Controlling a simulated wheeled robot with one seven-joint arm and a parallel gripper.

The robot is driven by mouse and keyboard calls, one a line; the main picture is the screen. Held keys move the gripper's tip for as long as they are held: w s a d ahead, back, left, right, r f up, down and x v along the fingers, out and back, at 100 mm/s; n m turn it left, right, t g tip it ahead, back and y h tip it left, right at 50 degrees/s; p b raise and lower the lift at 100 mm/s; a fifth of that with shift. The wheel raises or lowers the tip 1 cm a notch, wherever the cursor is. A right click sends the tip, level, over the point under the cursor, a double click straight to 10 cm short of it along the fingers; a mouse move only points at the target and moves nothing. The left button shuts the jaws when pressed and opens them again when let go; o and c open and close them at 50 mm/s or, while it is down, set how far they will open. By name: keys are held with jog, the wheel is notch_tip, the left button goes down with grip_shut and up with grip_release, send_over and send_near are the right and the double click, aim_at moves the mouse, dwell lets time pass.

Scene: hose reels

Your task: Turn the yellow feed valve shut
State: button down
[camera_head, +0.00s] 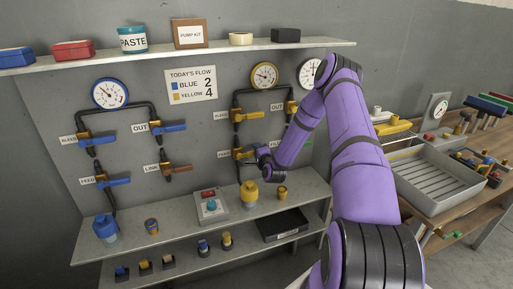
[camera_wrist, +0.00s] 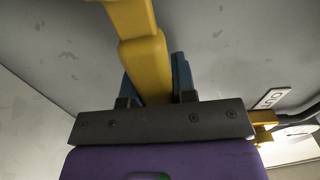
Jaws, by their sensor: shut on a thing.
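The yellow feed valve (camera_head: 242,154) is on the grey panel, low in the yellow pipe set, below the yellow bleed valve (camera_head: 246,115). My gripper (camera_head: 260,158) is at its lever, with my purple arm reaching in from the right. In the wrist view the yellow lever (camera_wrist: 146,62) runs between the two blue fingers of my gripper (camera_wrist: 156,78), which are shut on it. The lever's far end and the valve body are mostly hidden or out of the wrist view.
Blue valves (camera_head: 112,181) and a blue gauge (camera_head: 110,94) are to the left. A yellow gauge (camera_head: 264,76) is above. My arm hides part of the right-hand pipes.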

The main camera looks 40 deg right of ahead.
jog(key=shift+f+m, duration=0.5)
jog(key=c, duration=0.9)
grip_release()
jog(key=v, duration=1.1)
jog(key=shift+w+r, duration=0.1)
jog(key=shift+w, duration=0.05)
